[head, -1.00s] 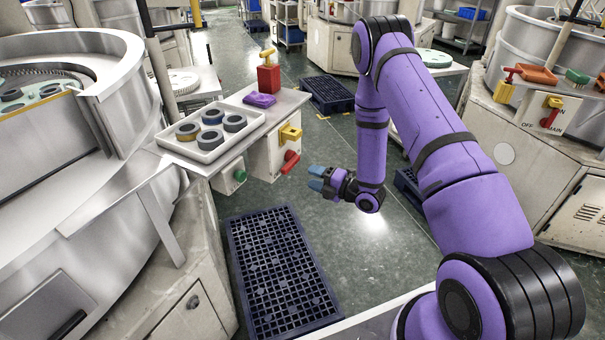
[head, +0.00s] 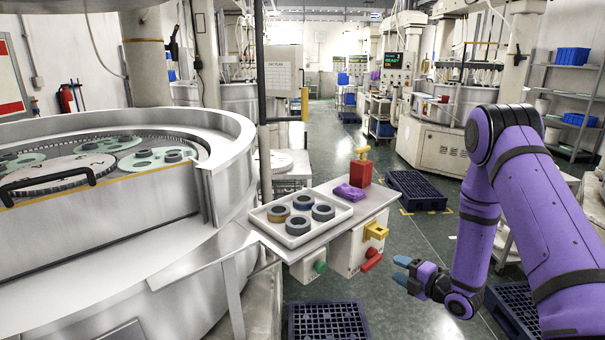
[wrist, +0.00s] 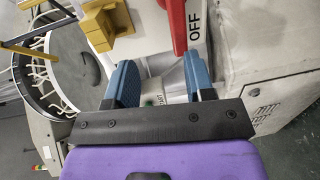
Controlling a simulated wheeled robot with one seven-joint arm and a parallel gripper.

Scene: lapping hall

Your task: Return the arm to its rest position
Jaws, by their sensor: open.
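My purple arm (head: 535,190) is bent at the right of the head view. The upper link slopes up to the elbow and the forearm hangs down from it. My gripper (head: 403,270) points left in free air, over the floor and to the right of the control box. In the wrist view my gripper (wrist: 160,88) shows two blue fingers spread apart with nothing between them. Beyond the fingers are a box marked OFF, a red handle (wrist: 178,25) and a yellow switch (wrist: 108,25).
A white tray (head: 262,226) with several dark rings stands on the metal side shelf (head: 372,205), near a purple cloth (head: 349,192) and a red can (head: 361,172). The large lapping machine (head: 240,160) fills the left. Dark pallets (head: 417,190) lie on the floor. The aisle is open.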

